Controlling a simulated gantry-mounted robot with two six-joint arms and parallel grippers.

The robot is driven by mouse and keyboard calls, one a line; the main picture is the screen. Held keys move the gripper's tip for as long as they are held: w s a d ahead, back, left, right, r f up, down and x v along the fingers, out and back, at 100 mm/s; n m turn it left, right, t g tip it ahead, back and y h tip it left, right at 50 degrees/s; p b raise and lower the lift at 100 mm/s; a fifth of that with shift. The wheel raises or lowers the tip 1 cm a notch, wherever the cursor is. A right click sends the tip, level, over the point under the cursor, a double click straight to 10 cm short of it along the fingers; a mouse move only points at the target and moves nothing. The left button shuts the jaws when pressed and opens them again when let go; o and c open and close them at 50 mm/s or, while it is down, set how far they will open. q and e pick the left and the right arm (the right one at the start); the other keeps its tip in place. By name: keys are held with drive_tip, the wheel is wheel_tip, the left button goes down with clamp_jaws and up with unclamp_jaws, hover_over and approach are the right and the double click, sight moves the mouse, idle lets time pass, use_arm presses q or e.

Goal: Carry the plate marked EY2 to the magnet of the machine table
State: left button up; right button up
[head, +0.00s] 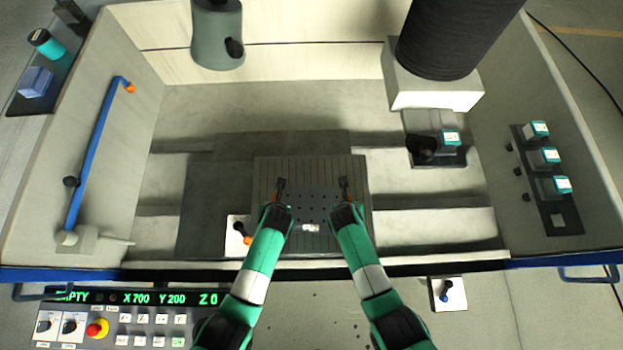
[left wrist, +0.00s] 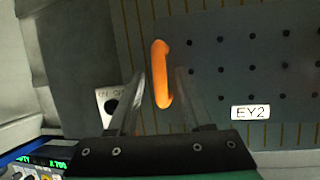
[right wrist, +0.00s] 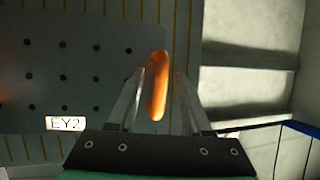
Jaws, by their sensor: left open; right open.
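The dark grey plate marked EY2 (head: 312,205), with rows of holes, lies over the striped magnet (head: 312,166) of the machine table and appears flat on it. Its white EY2 label shows in the left wrist view (left wrist: 250,112) and the right wrist view (right wrist: 66,123). An orange handle stands at each side of the plate. My left gripper (head: 281,184) is open, with the left handle (left wrist: 161,72) between its fingers. My right gripper (head: 344,184) is open, with the right handle (right wrist: 158,85) between its fingers. Neither gripper visibly clamps its handle.
An ON/OFF switch plate (head: 232,245) with a knob stands left of the magnet. A blue hose arm (head: 98,150) is at the left wall, a holder rack (head: 549,180) at the right. The machine head (head: 435,88) hangs back right. The control panel (head: 125,320) is at front left.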

use_arm(q)
drive_tip(key=v, duration=1.1)
use_arm(e)
drive_tip(key=v, duration=1.2)
